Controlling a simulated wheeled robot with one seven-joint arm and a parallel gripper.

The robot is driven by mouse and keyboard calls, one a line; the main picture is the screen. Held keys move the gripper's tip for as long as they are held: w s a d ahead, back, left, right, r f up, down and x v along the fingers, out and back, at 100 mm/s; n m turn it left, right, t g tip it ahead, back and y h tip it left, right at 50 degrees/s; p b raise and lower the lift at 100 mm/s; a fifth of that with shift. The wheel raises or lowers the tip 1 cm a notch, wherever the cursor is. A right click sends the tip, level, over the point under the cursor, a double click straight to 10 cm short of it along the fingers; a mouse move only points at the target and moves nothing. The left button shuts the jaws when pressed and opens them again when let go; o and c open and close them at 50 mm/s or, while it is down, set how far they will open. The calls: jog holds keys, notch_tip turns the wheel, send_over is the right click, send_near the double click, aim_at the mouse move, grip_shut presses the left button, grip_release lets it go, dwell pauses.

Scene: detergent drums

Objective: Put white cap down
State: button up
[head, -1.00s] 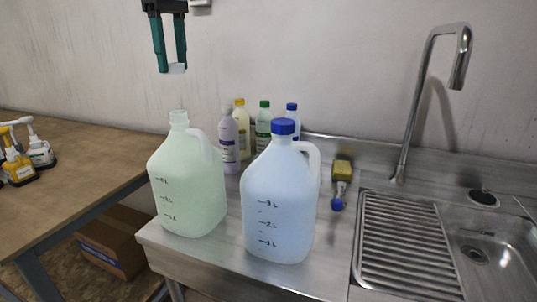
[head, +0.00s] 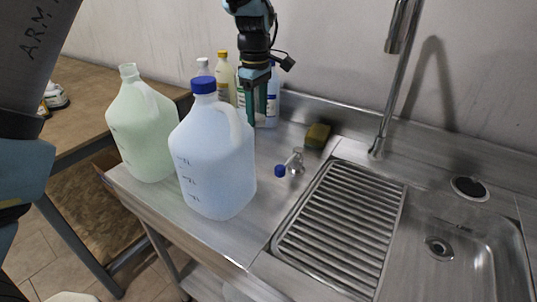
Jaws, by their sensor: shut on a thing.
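My gripper (head: 257,112) points down over the steel counter (head: 262,212), just behind and right of the blue jug (head: 214,165). Its green fingers are partly hidden behind the jug's handle. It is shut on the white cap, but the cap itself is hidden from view. The pale green jug (head: 140,130) stands upright on the left of the counter, its neck bare. The blue jug has a blue cap (head: 203,85) on.
Several small bottles stand by the wall, including a yellow-capped one (head: 222,75). A blue-ended brush (head: 291,164) and a sponge (head: 318,135) lie right of my gripper. A ribbed drainboard (head: 340,225), tap (head: 385,100) and sink basin (head: 470,240) are further right.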

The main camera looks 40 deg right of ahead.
jog(key=p, duration=0.2)
send_over(261, 157)
notch_tip(261, 157, down, 6)
jog(key=shift+f, duration=0.15)
jog(key=shift+f+p, duration=0.5)
jog(key=shift+f, duration=1.75)
jog(key=shift+f, duration=0.15)
jog(key=o, duration=1.3)
notch_tip(261, 157, up, 12)
jog(key=b, duration=0.3)
jog(key=shift+r+b, duration=0.2)
jog(key=shift+b, duration=0.15)
